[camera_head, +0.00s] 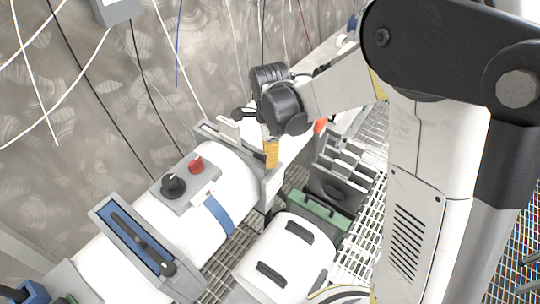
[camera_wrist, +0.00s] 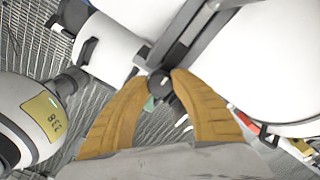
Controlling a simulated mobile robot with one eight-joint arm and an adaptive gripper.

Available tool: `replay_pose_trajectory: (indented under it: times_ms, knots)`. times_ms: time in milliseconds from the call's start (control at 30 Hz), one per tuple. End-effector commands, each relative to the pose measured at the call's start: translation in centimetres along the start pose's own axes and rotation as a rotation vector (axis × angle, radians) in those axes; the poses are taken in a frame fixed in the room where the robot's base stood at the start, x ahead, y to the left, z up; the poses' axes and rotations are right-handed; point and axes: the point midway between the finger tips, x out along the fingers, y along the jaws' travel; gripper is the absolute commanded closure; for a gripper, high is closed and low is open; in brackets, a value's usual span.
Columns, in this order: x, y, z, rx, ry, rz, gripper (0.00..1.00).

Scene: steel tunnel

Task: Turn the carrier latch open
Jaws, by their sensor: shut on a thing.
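The carrier latch shows in the wrist view as a dark bar in a grey frame (camera_wrist: 193,38), with a round black knob (camera_wrist: 160,83) at its end. My gripper (camera_wrist: 160,76) has its two orange fingertips closed around this knob. In the head view my gripper (camera_head: 272,155) is over the far grey latch frame (camera_head: 222,136) on the white cylinder.
A similar latch frame (camera_head: 135,245) with a dark bar sits nearer on the cylinder. A panel with a black knob (camera_head: 173,186) and a red knob (camera_head: 196,165) lies between. A white case (camera_head: 285,258), a green box (camera_head: 318,213) and a grey rack (camera_head: 352,160) stand to the right. Cables hang along the wall.

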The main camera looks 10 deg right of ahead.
Motion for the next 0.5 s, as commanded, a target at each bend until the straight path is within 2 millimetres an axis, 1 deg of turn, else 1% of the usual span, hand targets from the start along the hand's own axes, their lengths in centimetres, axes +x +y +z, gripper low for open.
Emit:
replay_pose_trajectory:
  times_ms: [267,500]
  knots:
    - [0.16,0.00,-0.01,-0.119,0.000,0.000,1.00]
    - [0.23,-0.01,-0.01,-0.322,0.000,0.000,1.00]
